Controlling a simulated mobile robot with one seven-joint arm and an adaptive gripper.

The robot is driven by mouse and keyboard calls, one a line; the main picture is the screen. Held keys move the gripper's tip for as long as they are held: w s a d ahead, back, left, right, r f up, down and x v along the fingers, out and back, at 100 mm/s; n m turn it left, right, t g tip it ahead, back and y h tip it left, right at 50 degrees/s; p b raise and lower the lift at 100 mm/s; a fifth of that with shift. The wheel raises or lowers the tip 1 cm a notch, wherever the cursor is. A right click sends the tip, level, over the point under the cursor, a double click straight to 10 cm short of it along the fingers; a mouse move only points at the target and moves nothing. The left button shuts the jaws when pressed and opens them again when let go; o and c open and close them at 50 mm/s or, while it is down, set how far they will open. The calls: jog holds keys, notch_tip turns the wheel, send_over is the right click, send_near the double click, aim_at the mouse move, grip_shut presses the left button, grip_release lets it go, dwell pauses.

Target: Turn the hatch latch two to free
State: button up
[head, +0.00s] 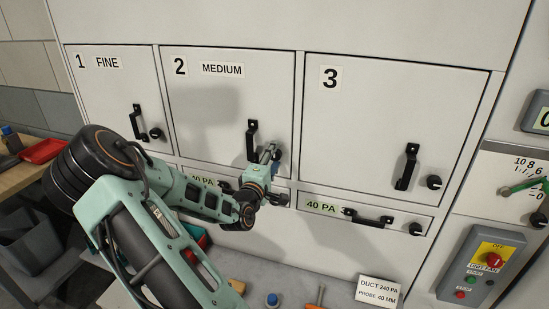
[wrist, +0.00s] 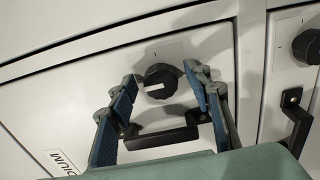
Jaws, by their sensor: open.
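Hatch 2 (head: 205,110), labelled MEDIUM, is a white door that looks shut, with a black bar handle (head: 252,140). Its latch is a round black knob (wrist: 162,80) with a pale line pointing left in the wrist view. My gripper (head: 272,152) is at the lower right of hatch 2 and hides the latch in the head view. In the wrist view my gripper's blue-padded fingers (wrist: 161,76) are open, one on each side of the knob, with visible gaps. The bar handle (wrist: 165,138) lies just below the knob there, close to the fingers.
A drawer knob (wrist: 308,46) and handle (wrist: 297,120) are at the right of the wrist view. Hatch 1 (head: 110,95) and hatch 3 (head: 390,120) flank hatch 2. A 40 PA drawer (head: 325,206) is below hatch 3. A switch box (head: 482,265) is at right.

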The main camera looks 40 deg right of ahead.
jog(key=v, duration=1.2)
dwell(0.3)
